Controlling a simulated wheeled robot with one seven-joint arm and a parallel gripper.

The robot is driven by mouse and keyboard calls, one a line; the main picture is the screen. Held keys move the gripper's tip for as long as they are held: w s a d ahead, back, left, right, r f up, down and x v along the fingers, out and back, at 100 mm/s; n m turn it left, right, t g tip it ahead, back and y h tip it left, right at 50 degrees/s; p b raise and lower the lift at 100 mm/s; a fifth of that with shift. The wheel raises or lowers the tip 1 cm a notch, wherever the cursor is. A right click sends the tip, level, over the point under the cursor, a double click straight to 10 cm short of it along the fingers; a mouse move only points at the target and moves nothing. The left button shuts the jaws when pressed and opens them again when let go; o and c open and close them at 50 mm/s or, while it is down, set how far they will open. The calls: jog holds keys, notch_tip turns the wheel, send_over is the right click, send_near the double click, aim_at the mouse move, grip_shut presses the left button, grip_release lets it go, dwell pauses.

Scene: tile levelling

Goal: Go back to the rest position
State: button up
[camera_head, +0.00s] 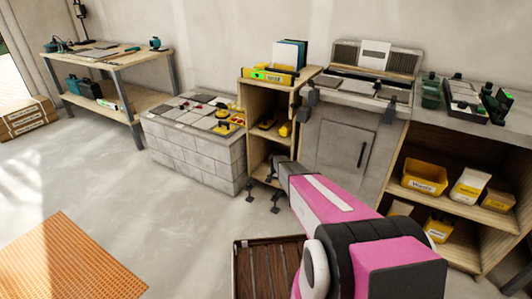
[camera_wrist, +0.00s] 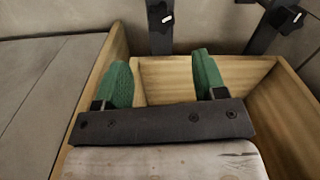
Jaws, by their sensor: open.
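In the wrist view my gripper (camera_wrist: 163,80) is open, its two green fingers wide apart. Nothing shows held between them; a bare wooden panel (camera_wrist: 165,68) lies behind them. Wooden side walls rise to the left and right of the fingers. In the head view my pink arm (camera_head: 335,205) reaches from the lower right toward the wooden shelf unit (camera_head: 249,95) in the middle. The fingers cannot be made out there.
A grey block bench (camera_head: 190,150) with tiles stands left of the shelf unit. A grey cabinet (camera_head: 335,150) and shelves with yellow bins (camera_head: 425,177) stand right. A workbench (camera_head: 120,58) stands far left. A slatted crate (camera_head: 268,270) is below my arm. Floor at left is mostly clear.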

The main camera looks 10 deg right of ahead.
jog(key=s+r+n, duration=0.2)
jog(key=s+r, duration=1.3)
jog(key=s, duration=0.3)
jog(key=s+r+n, duration=0.3)
jog(key=s+r, duration=1.3)
jog(key=s, duration=0.3)
jog(key=shift+s+r, duration=0.15)
jog(key=shift+s, duration=0.05)
